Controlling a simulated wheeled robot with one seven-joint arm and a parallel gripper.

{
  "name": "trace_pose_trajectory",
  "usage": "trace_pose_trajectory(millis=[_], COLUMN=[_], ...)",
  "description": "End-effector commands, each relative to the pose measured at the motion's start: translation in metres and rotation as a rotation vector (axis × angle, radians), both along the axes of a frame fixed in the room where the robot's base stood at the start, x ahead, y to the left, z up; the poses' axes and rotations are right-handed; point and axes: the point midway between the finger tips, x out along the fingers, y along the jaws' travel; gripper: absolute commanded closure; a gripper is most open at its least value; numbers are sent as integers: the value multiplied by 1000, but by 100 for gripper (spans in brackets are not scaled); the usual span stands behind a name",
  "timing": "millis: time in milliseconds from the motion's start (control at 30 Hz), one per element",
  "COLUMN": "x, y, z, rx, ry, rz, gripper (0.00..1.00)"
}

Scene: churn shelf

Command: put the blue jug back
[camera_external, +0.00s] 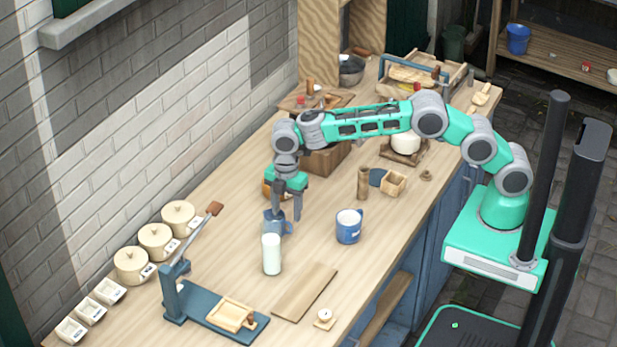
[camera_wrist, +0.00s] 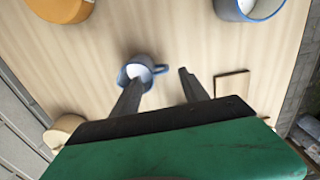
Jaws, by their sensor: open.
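A small blue jug (camera_external: 273,226) with a pale inside stands on the workbench, just below my gripper. In the wrist view this jug (camera_wrist: 129,74) is by the tip of the left finger, its handle pointing right towards the gap. My gripper (camera_external: 288,213) points down and is open; the wrist view shows its fingers (camera_wrist: 159,79) apart with nothing held between them. Whether a finger touches the jug I cannot tell. A second, larger blue jug (camera_external: 348,233) with white contents stands to the right; it is cut off at the top of the wrist view (camera_wrist: 229,10).
A white cylinder (camera_external: 272,256) stands close in front of the small jug. A blue lever press (camera_external: 205,318), a flat board (camera_external: 304,292) and a small dial (camera_external: 324,318) lie nearer. Lidded crocks (camera_external: 131,264) line the wall. An orange bowl (camera_wrist: 60,8) is behind.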

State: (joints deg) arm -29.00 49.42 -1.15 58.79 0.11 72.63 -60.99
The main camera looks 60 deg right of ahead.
Motion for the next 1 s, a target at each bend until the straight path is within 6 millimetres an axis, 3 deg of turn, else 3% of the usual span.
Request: trace_pose_trajectory(millis=[200, 367, 467, 567, 633, 767, 867, 1000], x=[0, -1, -1, -8, -22, -66, -113, -184], y=[0, -1, -13, -48, -87, -160, -209, -264], z=[43, 55, 66, 94, 117, 146, 151, 136], rx=[0, 0, 5, 23, 43, 88, 127, 192], ry=[0, 1, -9, -38, -66, -122, -161, -217], rz=[0, -1, -45, -187, -338, -652, -888, -1209], gripper=[48, 48, 48, 48, 48, 48, 48, 48])
